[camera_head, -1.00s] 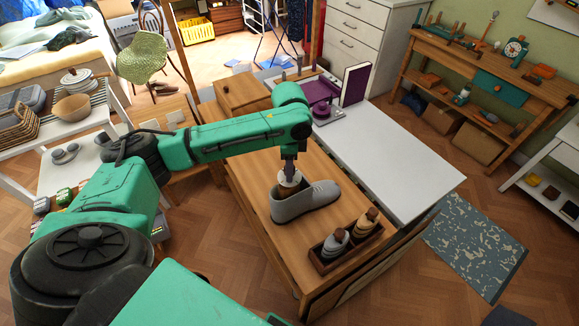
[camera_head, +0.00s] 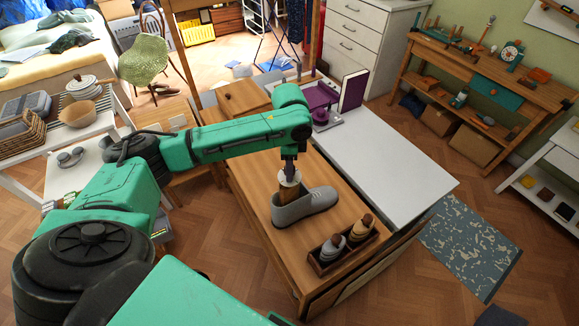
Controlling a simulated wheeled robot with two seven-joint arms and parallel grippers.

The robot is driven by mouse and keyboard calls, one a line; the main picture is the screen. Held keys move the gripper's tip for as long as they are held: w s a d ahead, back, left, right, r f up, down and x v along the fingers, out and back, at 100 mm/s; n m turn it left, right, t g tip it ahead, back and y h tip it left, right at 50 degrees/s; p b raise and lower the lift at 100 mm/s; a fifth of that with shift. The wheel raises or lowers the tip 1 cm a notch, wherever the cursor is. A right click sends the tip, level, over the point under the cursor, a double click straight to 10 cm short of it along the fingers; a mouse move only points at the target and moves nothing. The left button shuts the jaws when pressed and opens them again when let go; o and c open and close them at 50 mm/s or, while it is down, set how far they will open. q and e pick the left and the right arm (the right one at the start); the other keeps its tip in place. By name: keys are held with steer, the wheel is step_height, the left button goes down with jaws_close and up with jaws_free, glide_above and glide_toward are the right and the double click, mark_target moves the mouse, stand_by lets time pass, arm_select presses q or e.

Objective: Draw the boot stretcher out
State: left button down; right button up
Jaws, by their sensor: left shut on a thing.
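A grey boot (camera_head: 308,206) sits on the wooden bench top, its toe pointing right. The boot stretcher (camera_head: 286,194), wooden with a pale top, stands upright at the boot's opening. A length of it shows above the collar; whether its lower end is still inside the boot is hidden. My left gripper (camera_head: 289,172) comes down from above and is shut on the stretcher's top. My right gripper is not in view.
A dark wooden tray (camera_head: 320,268) with grey and tan pieces stands on the bench in front of the boot. A white table top (camera_head: 385,160) lies to the right, mostly clear. A purple book (camera_head: 352,88) stands at its back.

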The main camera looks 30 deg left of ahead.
arm_select(q)
steer(key=shift+r, duration=2.85)
